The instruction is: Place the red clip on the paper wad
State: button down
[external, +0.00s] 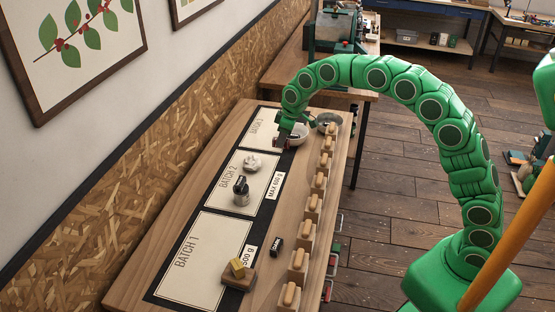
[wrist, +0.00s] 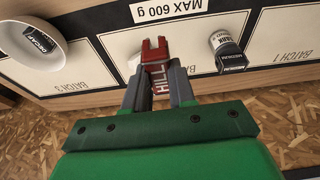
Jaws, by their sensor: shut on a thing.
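My gripper (wrist: 158,88) is shut on the red clip (wrist: 158,70), which has white lettering and a forked end pointing away from my palm. In the external view my gripper (external: 284,139) is above the table near the Batch 3 area, by a white bowl; the clip is hard to make out there. The paper wad (external: 251,162) is a crumpled white lump on the Batch 2 area, apart from my gripper. In the wrist view part of a white lump, likely the wad (wrist: 133,61), shows behind the clip, which partly hides it.
Wooden blocks (external: 304,234) line the right table edge. A black box (external: 276,246) lies nearer the front.

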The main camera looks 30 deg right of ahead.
jog(key=shift+w+f, duration=0.1)
jog(key=shift+w, duration=0.3)
jog(key=shift+w+a+f, duration=0.9)
jog(key=shift+w+f, duration=0.6)
jog(key=shift+w, duration=0.45)
jog(key=shift+w+a+f, duration=0.85)
jog(key=shift+w+f, duration=0.6)
jog(key=shift+w, duration=0.5)
jog(key=shift+w+a+f, duration=0.9)
jog(key=shift+w+f, duration=0.6)
jog(key=shift+w, duration=0.45)
jog(key=shift+w+a+f, duration=0.1)
jog(key=shift+w+f, duration=0.15)
jog(key=shift+f, duration=1.6)
jog(key=shift+f, duration=0.15)
